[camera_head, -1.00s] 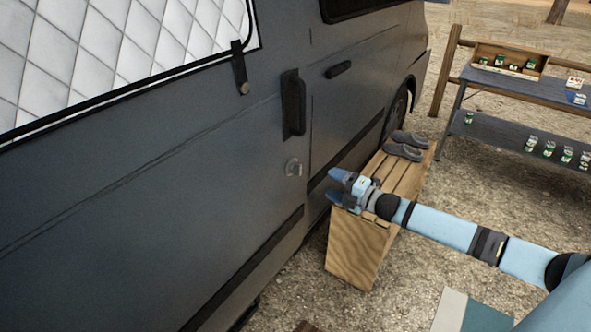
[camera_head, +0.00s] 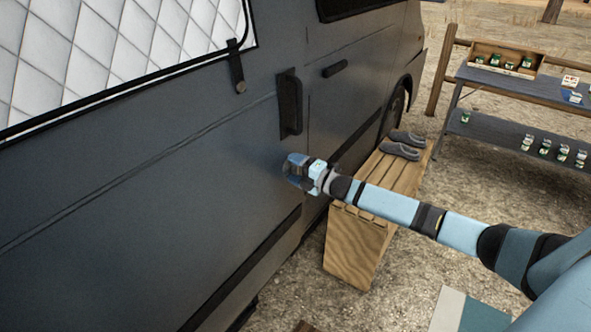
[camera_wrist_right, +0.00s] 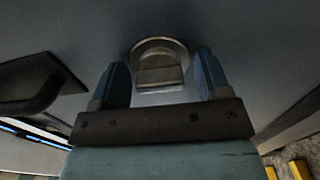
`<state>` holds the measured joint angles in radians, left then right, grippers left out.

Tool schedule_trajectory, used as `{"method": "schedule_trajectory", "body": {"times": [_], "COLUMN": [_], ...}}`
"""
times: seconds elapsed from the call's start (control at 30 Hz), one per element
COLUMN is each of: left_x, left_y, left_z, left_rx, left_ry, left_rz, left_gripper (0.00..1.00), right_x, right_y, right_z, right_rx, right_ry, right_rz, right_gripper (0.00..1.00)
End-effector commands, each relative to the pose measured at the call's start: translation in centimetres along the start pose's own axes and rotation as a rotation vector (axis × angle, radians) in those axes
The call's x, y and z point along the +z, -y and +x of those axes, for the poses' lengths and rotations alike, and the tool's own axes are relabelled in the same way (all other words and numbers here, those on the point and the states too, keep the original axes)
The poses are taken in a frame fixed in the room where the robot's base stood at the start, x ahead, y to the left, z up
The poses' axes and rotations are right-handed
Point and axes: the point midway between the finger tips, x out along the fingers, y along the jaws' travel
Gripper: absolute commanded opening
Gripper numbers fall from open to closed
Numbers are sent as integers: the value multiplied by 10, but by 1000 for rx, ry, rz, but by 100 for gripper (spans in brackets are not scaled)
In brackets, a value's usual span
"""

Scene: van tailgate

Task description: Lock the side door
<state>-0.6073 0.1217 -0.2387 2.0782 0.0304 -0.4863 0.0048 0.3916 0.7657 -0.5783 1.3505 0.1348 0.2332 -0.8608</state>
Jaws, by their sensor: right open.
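The dark grey side door (camera_head: 150,180) of the van fills the left of the head view, and its black handle (camera_head: 291,103) stands near its right edge. My right gripper (camera_head: 290,170) is at the door just below the handle and hides the round silver lock there. In the right wrist view the lock (camera_wrist_right: 160,62) shows a round metal rim and a flat raised tab. The two blue fingers of my right gripper (camera_wrist_right: 161,80) are open, one on each side of the tab. I cannot tell whether they touch it. My left gripper is not in view.
A wooden slatted bench (camera_head: 365,205) with dark shoes (camera_head: 403,146) stands beside the van, below my right arm. A shelf table (camera_head: 520,85) with small jars and a wooden box is at the back right. The handle also shows in the right wrist view (camera_wrist_right: 40,85).

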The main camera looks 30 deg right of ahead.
Motion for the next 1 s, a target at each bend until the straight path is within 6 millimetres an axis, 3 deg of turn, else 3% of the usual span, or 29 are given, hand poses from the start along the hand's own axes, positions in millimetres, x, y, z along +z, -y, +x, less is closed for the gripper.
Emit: {"method": "schedule_trajectory", "body": {"times": [0.17, 0.37, 0.73, 1.0], "left_x": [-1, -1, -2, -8], "left_y": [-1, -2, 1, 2], "left_z": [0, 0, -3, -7], "left_rx": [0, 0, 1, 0], "left_ry": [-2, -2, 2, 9], "left_rz": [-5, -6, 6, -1], "left_gripper": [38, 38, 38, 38], "right_x": [0, 0, 0, 0], "right_y": [0, 0, -1, -2], "right_z": [0, 0, 0, 0], "right_rx": [0, 0, 0, -1], "right_ry": [0, 0, 0, 1], "right_rz": [0, 0, 46, 218], "right_gripper": [68, 22, 21, 21]}}
